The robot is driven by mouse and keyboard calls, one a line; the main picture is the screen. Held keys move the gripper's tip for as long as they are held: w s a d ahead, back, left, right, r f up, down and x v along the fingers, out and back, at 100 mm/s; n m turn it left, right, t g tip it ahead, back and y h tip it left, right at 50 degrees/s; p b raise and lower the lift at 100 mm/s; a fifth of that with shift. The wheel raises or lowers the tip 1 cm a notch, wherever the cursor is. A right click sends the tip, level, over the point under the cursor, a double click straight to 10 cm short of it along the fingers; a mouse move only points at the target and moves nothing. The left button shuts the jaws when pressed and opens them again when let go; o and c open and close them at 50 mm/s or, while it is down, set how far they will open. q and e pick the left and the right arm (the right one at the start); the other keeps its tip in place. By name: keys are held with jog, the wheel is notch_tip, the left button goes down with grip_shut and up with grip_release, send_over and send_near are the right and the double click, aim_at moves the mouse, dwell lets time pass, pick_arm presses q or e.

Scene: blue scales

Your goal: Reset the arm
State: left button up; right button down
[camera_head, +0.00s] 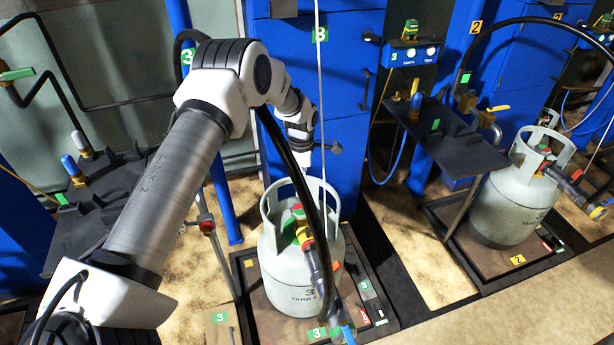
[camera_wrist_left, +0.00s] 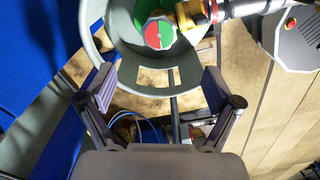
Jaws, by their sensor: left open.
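My left arm comes in from the left in the head view, arches over and points down behind the gas cylinder (camera_head: 285,265) marked 3. Its gripper is small and mostly hidden there by the cylinder's collar and the black hose. In the left wrist view, my left gripper (camera_wrist_left: 158,85) is open, its two fingers wide apart with nothing between them but the view of the cylinder's collar (camera_wrist_left: 190,80) and the floor. A red and green valve knob (camera_wrist_left: 158,33) with a brass fitting (camera_wrist_left: 195,13) shows beyond the fingertips. My right gripper is in neither view.
The cylinder stands on a scale platform (camera_head: 385,322) with a black hose (camera_head: 290,160) rising past my wrist. Blue cabinets (camera_head: 345,70) stand behind. A second cylinder (camera_head: 510,205) stands on scale 2 at right, beside a dark shelf (camera_head: 450,135). A blue post (camera_head: 222,190) rises left of the cylinder.

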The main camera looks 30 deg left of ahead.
pick_arm(q)
jog(key=s+d+f+m+g+p, duration=0.1)
jog(key=s+d+f+m+p, duration=0.2)
jog(key=s, duration=0.5)
jog(key=s+d+f+m+g+p, duration=0.15)
jog(key=s+d, duration=0.25)
jog(key=s, duration=0.5)
jog(key=s+d+f+m+g+p, duration=0.2)
jog(key=s+d+f, duration=0.15)
jog(key=s, duration=0.45)
jog(key=s+d+r+m+t, duration=0.1)
jog(key=s+m+t, duration=0.1)
jog(key=s+m, duration=0.4)
jog(key=s+d+r+m+t+p, duration=0.1)
jog(key=s+d+r+m+t, duration=0.1)
jog(key=s+m, duration=0.4)
jog(key=m, duration=0.5)
jog(key=shift+s+d+r, duration=0.15)
jog(key=shift+s+r, duration=0.05)
jog(key=shift+s, duration=0.05)
